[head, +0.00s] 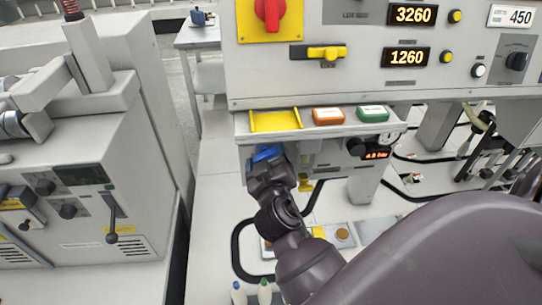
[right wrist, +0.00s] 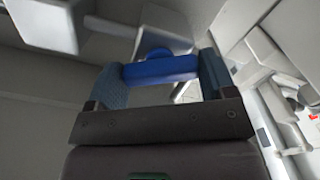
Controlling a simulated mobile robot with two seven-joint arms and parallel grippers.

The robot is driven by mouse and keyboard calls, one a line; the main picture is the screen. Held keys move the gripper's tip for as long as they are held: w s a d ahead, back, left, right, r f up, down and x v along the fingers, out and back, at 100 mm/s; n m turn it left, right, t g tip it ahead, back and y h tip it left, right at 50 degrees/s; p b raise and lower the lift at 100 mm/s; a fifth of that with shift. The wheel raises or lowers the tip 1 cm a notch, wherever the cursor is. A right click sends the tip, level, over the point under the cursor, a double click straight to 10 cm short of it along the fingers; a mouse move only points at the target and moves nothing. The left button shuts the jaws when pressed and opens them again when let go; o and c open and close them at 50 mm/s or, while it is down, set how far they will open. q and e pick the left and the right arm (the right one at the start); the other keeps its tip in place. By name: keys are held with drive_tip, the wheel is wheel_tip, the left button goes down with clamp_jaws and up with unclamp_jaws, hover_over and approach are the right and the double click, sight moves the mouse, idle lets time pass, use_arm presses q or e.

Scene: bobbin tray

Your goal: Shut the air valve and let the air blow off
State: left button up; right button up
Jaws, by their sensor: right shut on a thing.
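The blue valve handle (head: 267,154) sits under the front ledge of the machine, below the yellow tray. In the right wrist view the blue handle (right wrist: 160,69) lies crosswise between my two finger pads. My right gripper (head: 266,164) is shut on it, and my wrist hides most of the valve body. It also shows in the right wrist view (right wrist: 162,78). A small pressure display (head: 375,155) with orange digits is right of the valve; its value is too small to read surely. A round gauge (head: 386,140) is beside it. My left gripper is not in view.
A black hose (head: 240,245) loops below my wrist. Another grey machine (head: 85,190) stands left, across a gap.

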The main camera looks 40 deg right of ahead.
drive_tip(key=n, duration=0.1)
drive_tip(key=n+p, duration=0.1)
drive_tip(key=n, duration=0.1)
drive_tip(key=shift+r+n+p, duration=0.25)
drive_tip(key=shift+n+p, duration=0.1)
drive_tip(key=shift+n, duration=0.05)
drive_tip(key=shift+n+p, duration=0.4)
drive_tip(key=shift+n, duration=0.6)
drive_tip(key=n+p, duration=0.1)
drive_tip(key=n, duration=0.2)
drive_tip(key=shift+n+p, duration=0.5)
drive_tip(key=shift+n, duration=0.3)
drive_tip(key=shift+f+n, duration=0.1)
drive_tip(key=shift+n, duration=0.4)
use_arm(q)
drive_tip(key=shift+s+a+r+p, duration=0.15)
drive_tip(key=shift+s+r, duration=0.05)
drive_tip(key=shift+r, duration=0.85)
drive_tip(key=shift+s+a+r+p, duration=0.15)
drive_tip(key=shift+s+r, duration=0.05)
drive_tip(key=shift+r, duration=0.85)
use_arm(e)
drive_tip(key=shift+n, duration=0.5)
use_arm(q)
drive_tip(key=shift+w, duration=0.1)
